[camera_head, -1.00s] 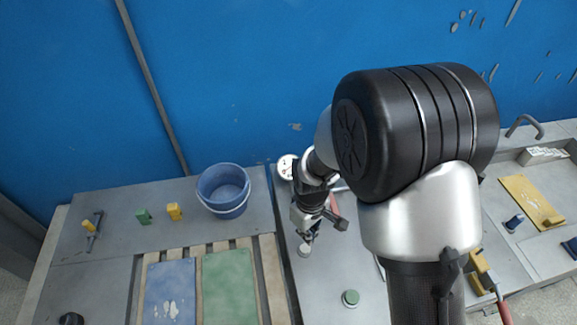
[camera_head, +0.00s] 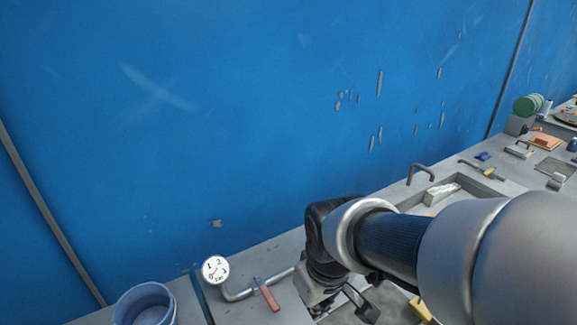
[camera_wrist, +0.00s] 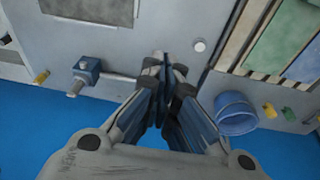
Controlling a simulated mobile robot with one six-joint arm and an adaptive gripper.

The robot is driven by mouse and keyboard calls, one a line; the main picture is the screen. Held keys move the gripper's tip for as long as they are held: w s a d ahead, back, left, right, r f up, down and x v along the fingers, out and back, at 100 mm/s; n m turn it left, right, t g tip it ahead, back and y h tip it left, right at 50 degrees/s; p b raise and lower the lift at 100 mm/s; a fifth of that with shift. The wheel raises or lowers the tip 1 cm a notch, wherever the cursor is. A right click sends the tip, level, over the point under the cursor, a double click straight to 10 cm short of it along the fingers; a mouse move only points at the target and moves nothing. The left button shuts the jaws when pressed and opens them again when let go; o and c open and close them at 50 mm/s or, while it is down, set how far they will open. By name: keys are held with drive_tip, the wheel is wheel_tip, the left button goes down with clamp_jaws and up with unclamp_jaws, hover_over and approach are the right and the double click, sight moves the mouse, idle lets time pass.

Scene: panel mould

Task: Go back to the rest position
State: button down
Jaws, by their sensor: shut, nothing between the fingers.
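My gripper (camera_wrist: 166,68) is in the middle of the wrist view. Its dark fingers are together with nothing between them, over a grey surface. In the head view my arm comes in from the lower right, and its wrist end is above the grey worktop (camera_head: 245,258) at the bottom, where the fingertips cannot be made out clearly. No object is held.
A blue bucket (camera_head: 145,305) stands at lower left; it also shows in the wrist view (camera_wrist: 236,113). A white gauge (camera_head: 215,269) and a red-handled valve (camera_head: 268,297) lie left of my wrist. A sink with a tap (camera_head: 420,173) is behind my arm. The blue wall (camera_head: 200,120) is close behind.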

drive_tip(key=s+d+r+m+t, duration=0.2)
drive_tip(key=s+d+r+m, duration=0.3)
drive_tip(key=s+d, duration=0.4)
drive_tip(key=s+r, duration=0.1)
drive_tip(key=s, duration=0.2)
drive_tip(key=shift+d+r+m+h, duration=0.2)
drive_tip(key=shift+m+h, duration=0.1)
drive_tip(key=shift+m, duration=0.1)
idle(0.6)
